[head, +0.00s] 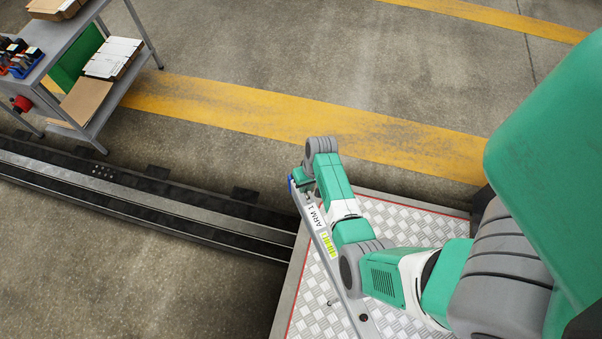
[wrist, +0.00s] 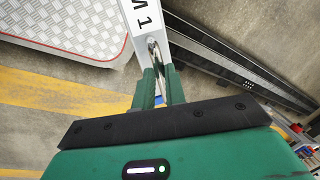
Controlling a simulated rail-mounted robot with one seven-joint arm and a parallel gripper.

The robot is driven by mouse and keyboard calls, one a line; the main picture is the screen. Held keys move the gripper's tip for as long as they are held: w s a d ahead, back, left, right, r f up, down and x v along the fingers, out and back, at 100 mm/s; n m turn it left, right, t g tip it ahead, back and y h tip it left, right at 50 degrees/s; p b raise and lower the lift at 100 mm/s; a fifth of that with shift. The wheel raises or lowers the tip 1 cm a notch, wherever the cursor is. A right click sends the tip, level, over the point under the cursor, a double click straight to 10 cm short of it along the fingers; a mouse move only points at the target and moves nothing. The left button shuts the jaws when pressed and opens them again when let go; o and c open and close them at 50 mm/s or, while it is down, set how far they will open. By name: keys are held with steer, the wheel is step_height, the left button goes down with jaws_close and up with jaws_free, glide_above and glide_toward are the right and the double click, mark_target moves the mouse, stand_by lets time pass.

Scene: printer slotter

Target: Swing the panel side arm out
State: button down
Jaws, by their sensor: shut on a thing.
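The panel side arm (head: 327,250) is a long grey bar with a white "ARM 1" label and a yellow-green sticker. It runs along the edge of the checkered platform in the head view, with a blue part at its far end. In the wrist view the bar (wrist: 141,22) comes down from the top toward my fingers. My gripper (head: 300,182) is at the blue end of the bar. In the wrist view my gripper's two green fingers (wrist: 159,88) are shut on the end of the side arm. The exact contact is partly hidden by the fingers and gripper body.
The checkered metal platform (head: 400,222) lies under my arm. A dark floor rail (head: 150,205) runs left from it. A grey trolley (head: 115,92) with boxes and coloured items stands at upper left. The concrete floor around the yellow line (head: 240,108) is clear.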

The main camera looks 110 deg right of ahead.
stand_by(0.3)
steer(key=c, duration=1.5)
jaws_free()
steer(key=shift+o, duration=0.2)
step_height(320, 180, up, 8)
steer(key=s+p, duration=0.1)
steer(key=shift+s+f, duration=0.15)
steer(key=shift+s, duration=0.15)
